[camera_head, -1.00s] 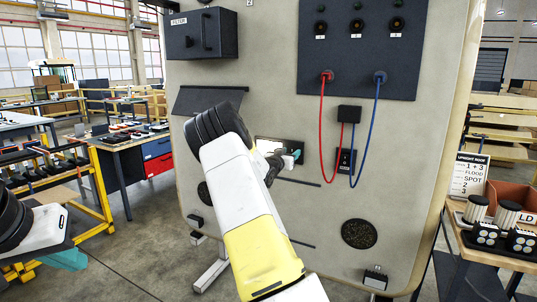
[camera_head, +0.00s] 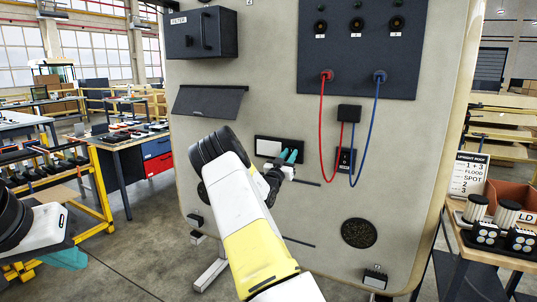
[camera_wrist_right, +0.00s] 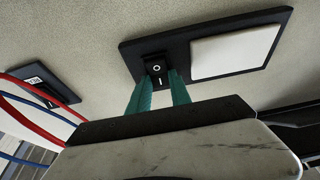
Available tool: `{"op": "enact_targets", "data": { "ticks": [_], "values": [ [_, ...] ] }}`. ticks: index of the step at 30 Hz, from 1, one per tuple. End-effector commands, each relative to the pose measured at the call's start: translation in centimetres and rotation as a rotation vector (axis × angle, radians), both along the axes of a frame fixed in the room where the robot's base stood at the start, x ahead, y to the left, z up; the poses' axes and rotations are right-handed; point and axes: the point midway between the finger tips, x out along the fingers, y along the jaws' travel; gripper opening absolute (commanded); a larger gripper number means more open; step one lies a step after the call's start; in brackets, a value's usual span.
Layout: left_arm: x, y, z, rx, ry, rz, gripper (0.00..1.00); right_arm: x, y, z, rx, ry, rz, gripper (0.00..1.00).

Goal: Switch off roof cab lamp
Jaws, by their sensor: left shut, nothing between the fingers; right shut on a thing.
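The roof cab lamp is a black plate (camera_head: 297,143) with a pale white panel (camera_head: 268,148) on the cream cab panel. In the right wrist view the lamp's white panel (camera_wrist_right: 235,52) sits right of a black rocker switch (camera_wrist_right: 157,70) marked O and I. My right gripper (camera_head: 288,158) is at the lamp's right end. Its teal fingers (camera_wrist_right: 160,88) are shut on the switch from both sides in the right wrist view. My left gripper (camera_head: 68,258) is shut and empty at the lower left, far from the lamp.
Red (camera_head: 322,130) and blue (camera_head: 373,130) cables hang right of the lamp, near a small black switch box (camera_head: 345,160). A dark flap (camera_head: 208,101) and filter box (camera_head: 203,33) are above left. A table with a sign (camera_head: 468,174) stands at right.

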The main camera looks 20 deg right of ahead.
Motion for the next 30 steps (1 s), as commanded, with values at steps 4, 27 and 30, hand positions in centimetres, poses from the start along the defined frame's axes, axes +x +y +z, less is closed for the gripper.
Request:
{"op": "enact_targets", "data": {
  "ticks": [4, 27, 30],
  "values": [
    [0.0, 0.0, 0.0, 0.0, 0.0, 0.0, 0.0, 0.03, -0.04, -0.35, -0.068, -0.056, 0.001, 0.0],
    [0.0, 0.0, 0.0, 0.0, 0.0, 0.0, 0.0, -0.02, 0.02, -0.29, -0.085, -0.073, 0.0, 0.46],
    [0.0, 0.0, 0.0, 0.0, 0.0, 0.0, 0.0, -0.23, 0.33, -0.51, -0.085, -0.072, 0.001, 0.46]
  ]
}}
